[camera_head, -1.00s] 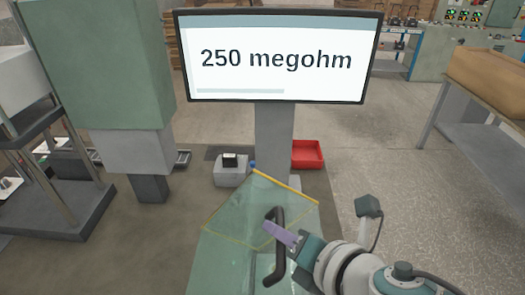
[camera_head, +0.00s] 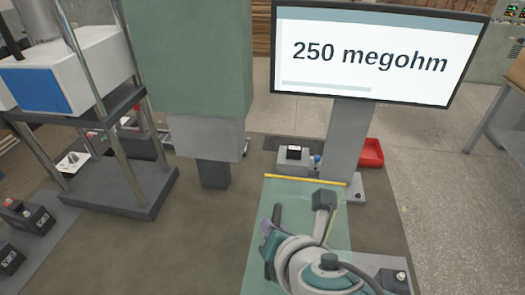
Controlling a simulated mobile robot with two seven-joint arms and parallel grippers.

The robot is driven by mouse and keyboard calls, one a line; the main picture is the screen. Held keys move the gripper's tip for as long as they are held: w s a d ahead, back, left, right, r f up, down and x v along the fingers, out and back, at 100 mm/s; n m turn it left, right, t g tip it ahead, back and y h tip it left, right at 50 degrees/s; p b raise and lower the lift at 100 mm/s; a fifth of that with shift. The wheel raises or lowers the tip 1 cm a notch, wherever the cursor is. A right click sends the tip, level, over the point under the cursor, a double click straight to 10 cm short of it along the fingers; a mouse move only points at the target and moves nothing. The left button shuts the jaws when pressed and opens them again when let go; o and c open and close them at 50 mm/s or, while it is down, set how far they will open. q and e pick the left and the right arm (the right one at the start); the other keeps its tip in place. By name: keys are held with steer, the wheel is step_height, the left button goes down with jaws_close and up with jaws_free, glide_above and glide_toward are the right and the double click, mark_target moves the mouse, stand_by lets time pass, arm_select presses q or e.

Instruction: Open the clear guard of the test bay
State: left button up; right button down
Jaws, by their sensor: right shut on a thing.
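The clear guard (camera_head: 305,192) is a greenish see-through panel with a yellow edge strip at its far end, in the lower middle of the head view. Its black curved handle (camera_head: 277,213) stands at the panel's left part. My right gripper (camera_head: 268,232), with a purple finger showing, is shut on the handle. The wrist hides the handle's lower part and much of the panel. I cannot tell the guard's exact angle. My left gripper is not in view.
A screen (camera_head: 365,55) reading "250 megohm" stands on a grey post behind the guard. A red tray (camera_head: 371,153) and a small grey box (camera_head: 295,162) sit near its foot. A green column (camera_head: 190,60) and a dark-shelved stand (camera_head: 110,190) are left. Bare mat lies between.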

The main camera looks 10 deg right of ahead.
stand_by(0.3)
steer(key=c, duration=0.8)
jaws_free()
steer(key=shift+s+r+p, duration=0.25)
steer(key=shift+r+p, duration=0.05)
steer(key=shift+p, duration=0.1)
steer(key=p+v, duration=0.5)
steer(key=v, duration=0.3)
steer(key=shift+s+r+p, duration=0.1)
steer(key=shift+r+p, duration=0.1)
steer(key=shift+p, duration=0.2)
steer(key=shift+s+r, duration=0.2)
steer(key=shift+s, duration=0.15)
